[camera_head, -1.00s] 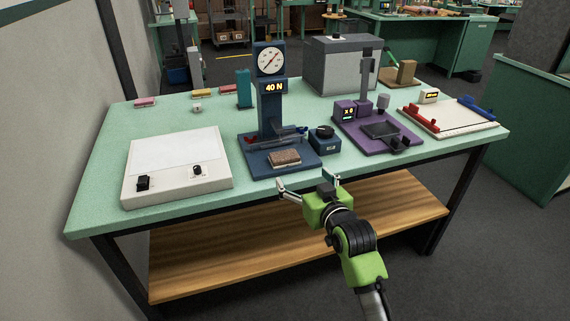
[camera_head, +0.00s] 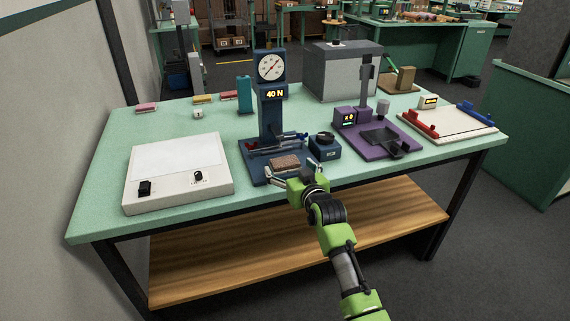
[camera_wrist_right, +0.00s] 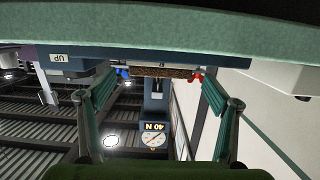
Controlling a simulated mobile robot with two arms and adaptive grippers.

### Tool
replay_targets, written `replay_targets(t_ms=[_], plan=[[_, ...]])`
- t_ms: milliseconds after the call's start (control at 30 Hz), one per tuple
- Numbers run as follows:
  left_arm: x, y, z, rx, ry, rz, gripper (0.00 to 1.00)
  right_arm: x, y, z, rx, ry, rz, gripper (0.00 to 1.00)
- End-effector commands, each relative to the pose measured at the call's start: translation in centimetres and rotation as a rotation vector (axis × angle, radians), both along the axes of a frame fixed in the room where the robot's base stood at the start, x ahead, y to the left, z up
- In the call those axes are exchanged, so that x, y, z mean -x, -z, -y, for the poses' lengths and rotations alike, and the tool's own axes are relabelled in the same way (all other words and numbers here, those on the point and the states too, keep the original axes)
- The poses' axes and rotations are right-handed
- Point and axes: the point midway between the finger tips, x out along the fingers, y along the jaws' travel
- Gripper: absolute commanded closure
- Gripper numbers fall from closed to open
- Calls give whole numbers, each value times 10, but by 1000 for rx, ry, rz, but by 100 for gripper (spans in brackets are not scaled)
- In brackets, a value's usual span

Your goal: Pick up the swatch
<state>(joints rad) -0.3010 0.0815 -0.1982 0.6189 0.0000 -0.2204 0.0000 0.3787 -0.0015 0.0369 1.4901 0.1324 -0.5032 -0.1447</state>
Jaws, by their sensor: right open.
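The swatch (camera_head: 285,162) is a small brown, textured rectangle lying on the base of the blue gauge stand (camera_head: 270,118), which has a dial and a "40 N" display. My right gripper (camera_head: 293,170) is open at the front edge of that base, with its fingers spread to either side of the swatch and nothing held. In the right wrist view, which is upside down, the swatch (camera_wrist_right: 165,72) shows edge-on between and beyond the two green fingers (camera_wrist_right: 160,90). Contact is not visible. My left gripper is not in view.
A white light box (camera_head: 178,172) stands to the left and a blue knob box (camera_head: 324,148) right beside the stand. A purple device (camera_head: 378,140) and a white board with red and blue bars (camera_head: 450,122) lie further right.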

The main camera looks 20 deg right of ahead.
Motion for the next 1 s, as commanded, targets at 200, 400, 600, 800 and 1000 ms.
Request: replay_targets(t_ms=[200, 400, 600, 800, 1000], plan=[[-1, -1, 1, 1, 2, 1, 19, -23, 5, -1, -1, 0, 0, 18], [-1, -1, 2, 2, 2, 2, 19, -28, 7, -1, 0, 0, 1, 18], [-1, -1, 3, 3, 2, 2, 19, -27, 7, -1, 0, 0, 1, 28], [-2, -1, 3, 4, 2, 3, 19, -27, 7, -1, 0, 0, 0, 53], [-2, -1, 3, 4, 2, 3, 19, -27, 7, -1, 0, 0, 0, 53]])
